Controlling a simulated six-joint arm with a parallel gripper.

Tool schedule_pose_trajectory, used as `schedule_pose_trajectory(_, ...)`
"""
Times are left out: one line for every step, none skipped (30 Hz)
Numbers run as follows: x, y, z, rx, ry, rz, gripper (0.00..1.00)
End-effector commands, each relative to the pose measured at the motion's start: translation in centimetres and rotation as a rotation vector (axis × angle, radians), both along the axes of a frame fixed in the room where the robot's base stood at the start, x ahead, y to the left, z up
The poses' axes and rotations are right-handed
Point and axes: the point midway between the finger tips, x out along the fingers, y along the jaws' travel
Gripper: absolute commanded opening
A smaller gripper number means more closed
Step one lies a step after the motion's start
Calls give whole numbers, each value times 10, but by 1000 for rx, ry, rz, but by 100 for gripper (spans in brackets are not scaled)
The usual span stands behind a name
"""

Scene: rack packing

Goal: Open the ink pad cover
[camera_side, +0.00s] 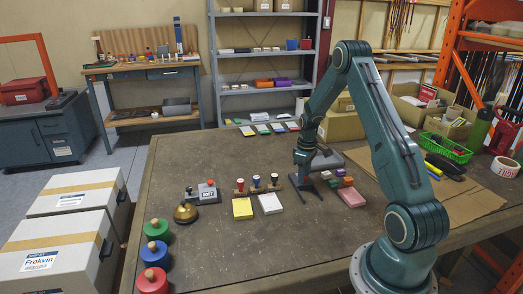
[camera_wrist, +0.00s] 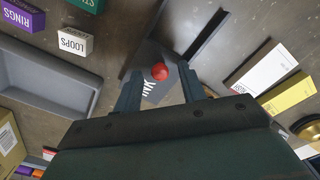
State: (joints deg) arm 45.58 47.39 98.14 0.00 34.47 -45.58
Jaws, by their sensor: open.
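In the wrist view, a dark grey ink pad cover (camera_wrist: 152,92) with white "INK" lettering lies under my gripper (camera_wrist: 160,78). A round red knob (camera_wrist: 159,71) stands between the two fingers, with a gap visible on each side. The fingers are apart and hold nothing that I can see. The lower part of the cover is hidden by my gripper body. In the side view, my gripper (camera_side: 308,186) points down low over the table, right of the white pad; the ink pad cannot be made out there.
A white pad (camera_side: 270,203) and a yellow pad (camera_side: 242,208) lie to the left, near small stamps. Small coloured boxes (camera_side: 351,196) and a grey tray (camera_side: 326,160) are close by. A brass dome (camera_side: 185,213) stands farther left. The table front is clear.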

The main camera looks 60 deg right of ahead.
Motion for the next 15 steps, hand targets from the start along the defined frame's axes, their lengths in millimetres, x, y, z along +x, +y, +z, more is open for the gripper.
schedule_pose_trajectory(0,0,0,0,0,0,41)
schedule_pose_trajectory(0,0,-1,0,0,0,41)
schedule_pose_trajectory(0,0,-1,0,0,0,41)
schedule_pose_trajectory(0,0,0,0,0,0,41)
schedule_pose_trajectory(0,0,0,0,0,0,41)
schedule_pose_trajectory(0,0,0,0,0,0,41)
schedule_pose_trajectory(0,0,0,0,0,0,41)
schedule_pose_trajectory(0,0,0,0,0,0,35)
schedule_pose_trajectory(0,0,0,0,0,0,27)
schedule_pose_trajectory(0,0,0,0,0,0,21)
schedule_pose_trajectory(0,0,0,0,0,0,15)
schedule_pose_trajectory(0,0,0,0,0,0,7)
schedule_pose_trajectory(0,0,0,0,0,0,2)
schedule_pose_trajectory(0,0,0,0,0,0,0)
schedule_pose_trajectory(0,0,0,0,0,0,0)
